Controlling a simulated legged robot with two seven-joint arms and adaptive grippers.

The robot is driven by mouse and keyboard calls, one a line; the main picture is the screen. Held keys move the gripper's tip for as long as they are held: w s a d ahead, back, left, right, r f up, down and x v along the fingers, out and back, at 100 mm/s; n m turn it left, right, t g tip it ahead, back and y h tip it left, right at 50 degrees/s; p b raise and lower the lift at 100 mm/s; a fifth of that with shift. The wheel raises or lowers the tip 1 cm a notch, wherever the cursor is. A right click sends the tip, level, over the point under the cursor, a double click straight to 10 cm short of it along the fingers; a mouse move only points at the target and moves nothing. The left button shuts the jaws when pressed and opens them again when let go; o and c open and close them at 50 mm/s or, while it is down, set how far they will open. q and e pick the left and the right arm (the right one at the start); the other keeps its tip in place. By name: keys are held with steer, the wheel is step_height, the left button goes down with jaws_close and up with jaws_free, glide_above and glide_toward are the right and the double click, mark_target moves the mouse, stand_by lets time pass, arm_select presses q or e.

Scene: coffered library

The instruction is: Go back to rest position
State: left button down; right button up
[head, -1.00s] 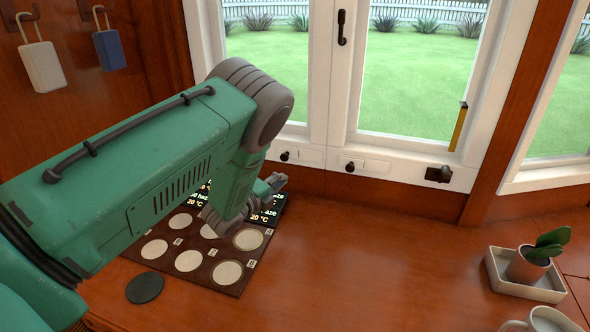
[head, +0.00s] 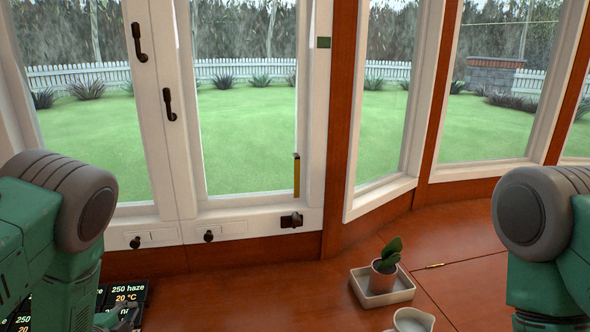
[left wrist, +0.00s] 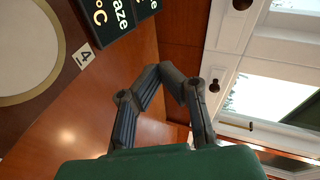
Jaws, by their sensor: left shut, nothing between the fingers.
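My left arm (head: 35,235) comes in at the lower left of the head view, bent at a large grey joint. Its gripper (head: 120,317) shows only in part at the bottom edge, by the dark display boxes. In the left wrist view the left gripper (left wrist: 168,72) has its dark fingers meeting at the tips, with nothing between them. It hangs above the wooden counter (left wrist: 150,125). My right arm (head: 545,235) stands at the right edge of the head view; its gripper is out of the picture.
A potted plant (head: 384,265) sits in a pale tray (head: 405,289), beside a white cup (head: 412,319). Windows line the back. The counter's middle is clear.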

arm_select(q)
steer(key=s+d+f+n+g+p, duration=0.1)
steer(key=s+d+n+g, duration=0.1)
steer(key=s, duration=0.3)
steer(key=s+d+f+n+g+p, duration=0.1)
steer(key=s+d+f+n+g, duration=0.1)
steer(key=s, duration=0.3)
steer(key=s+d+f+n+g+p, duration=0.1)
steer(key=s+d+n+g, duration=0.1)
steer(key=s, duration=0.3)
steer(key=shift+d+f+n+y, duration=0.15)
steer(key=shift+d+n+y, duration=0.25)
steer(key=shift+n, duration=0.4)
steer(key=s+d+n+g, duration=0.1)
steer(key=s, duration=0.2)
steer(key=s+d+n+g+p, duration=0.1)
steer(key=s, duration=0.2)
steer(key=s+d+n+g, duration=0.1)
steer(key=s, duration=0.2)
steer(key=shift+d+f+h+p, duration=0.15)
steer(key=shift+h+p, duration=0.15)
steer(key=shift+p, duration=0.1)
steer(key=s+d+r+n+g+p, duration=0.1)
steer(key=s+d+n+g, duration=0.3)
steer(key=s, duration=0.7)
steer(key=shift+r+p, duration=0.3)
steer(key=shift+r, duration=0.35)
arm_select(e)
step_height(320, 180, up, 7)
steer(key=d, duration=0.1)
